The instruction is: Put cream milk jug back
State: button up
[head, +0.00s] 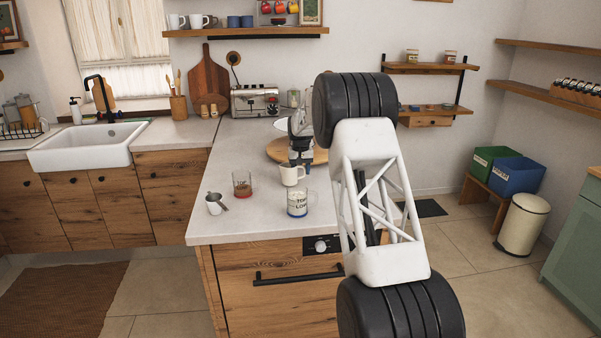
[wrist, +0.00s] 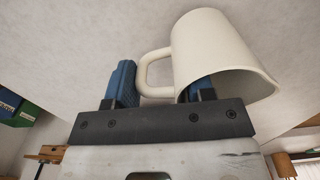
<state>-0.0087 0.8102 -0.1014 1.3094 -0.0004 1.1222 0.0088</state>
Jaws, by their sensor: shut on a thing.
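The cream milk jug (head: 290,176) is below my gripper (head: 301,160) over the counter near its front. I cannot tell whether its base touches the top. In the wrist view the jug (wrist: 215,50) is large, with its handle at left and its rim towards my gripper (wrist: 162,88). My gripper is shut on the jug. One blue finger is left of the handle; the other is partly hidden by the jug wall.
A glass of brown contents (head: 242,185), a white-filled glass (head: 297,204) and a small metal cup with a spoon (head: 214,203) stand close by. A round wooden board (head: 283,151) lies behind. The counter's (head: 222,229) front edge is near. Wall shelves (head: 432,69) are at right.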

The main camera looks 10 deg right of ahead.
jog(key=shift+f, duration=0.25)
jog(key=shift+f, duration=0.1)
jog(key=o, duration=1.3)
jog(key=shift+c, duration=0.2)
notch_tip(320, 180, up, 12)
jog(key=shift+r, duration=0.1)
jog(key=shift+s, duration=0.1)
dwell(0.5)
